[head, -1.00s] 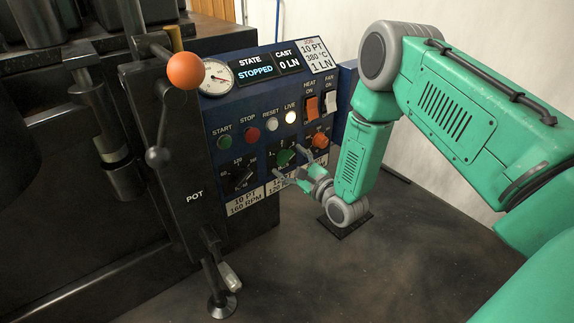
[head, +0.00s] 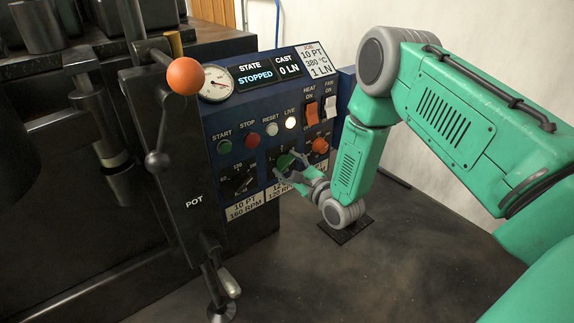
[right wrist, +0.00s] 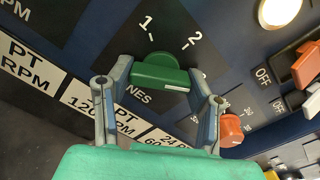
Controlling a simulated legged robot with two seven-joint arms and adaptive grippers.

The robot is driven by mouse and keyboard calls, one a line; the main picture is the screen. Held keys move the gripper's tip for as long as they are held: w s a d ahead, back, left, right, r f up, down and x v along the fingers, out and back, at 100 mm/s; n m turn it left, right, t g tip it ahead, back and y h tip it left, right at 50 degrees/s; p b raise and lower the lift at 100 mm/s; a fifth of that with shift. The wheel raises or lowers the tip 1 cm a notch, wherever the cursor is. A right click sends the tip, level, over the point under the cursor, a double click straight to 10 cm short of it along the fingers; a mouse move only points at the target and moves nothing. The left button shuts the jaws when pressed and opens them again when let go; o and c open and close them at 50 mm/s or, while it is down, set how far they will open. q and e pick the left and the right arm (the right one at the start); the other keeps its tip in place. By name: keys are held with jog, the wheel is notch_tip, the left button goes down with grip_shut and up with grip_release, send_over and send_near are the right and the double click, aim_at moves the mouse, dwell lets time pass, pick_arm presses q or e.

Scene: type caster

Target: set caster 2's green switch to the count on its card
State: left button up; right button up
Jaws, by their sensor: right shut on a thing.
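The green switch (head: 286,160) sits low on the blue control panel (head: 215,120); its knob also shows in the right wrist view (right wrist: 160,72). My right gripper (head: 288,172) is at the switch, shut on the knob, one finger on either side. The knob's white mark is at its right end in the right wrist view. Printed 1 and 2 show above it; further marks are partly hidden by the right finger. The job card (head: 318,60) reads 10 PT, 380 °C, 1 LN. My left gripper is out of view.
An orange knob (head: 319,146) is close to the right of the green switch, and a black dial (head: 239,178) to its left. Heat (head: 311,115) and fan (head: 330,107) rockers are above. An orange-balled lever (head: 184,76) stands left. The state display reads STOPPED.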

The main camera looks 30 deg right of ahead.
jog(key=n+p, duration=0.1)
jog(key=n, duration=0.1)
jog(key=shift+n, duration=0.4)
jog(key=n+p, duration=0.1)
jog(key=n, duration=0.2)
jog(key=shift+n+p, duration=0.3)
jog(key=shift+p, duration=0.05)
jog(key=n+p, duration=0.1)
jog(key=n, duration=0.2)
jog(key=shift+s+n, duration=0.1)
jog(key=shift+n, duration=0.2)
jog(key=n+p, duration=0.1)
jog(key=n, duration=0.3)
jog(key=shift+a+f+n+p, duration=0.1)
jog(key=shift+f+n+p, duration=0.05)
jog(key=shift+n+p, duration=0.2)
jog(key=n+p, duration=0.1)
jog(key=n, duration=0.4)
jog(key=shift+s+p, duration=0.1)
jog(key=shift+p, duration=0.25)
jog(key=shift+f+n+p, duration=0.1)
jog(key=shift+n+p, duration=0.4)
jog(key=shift+n, duration=1.55)
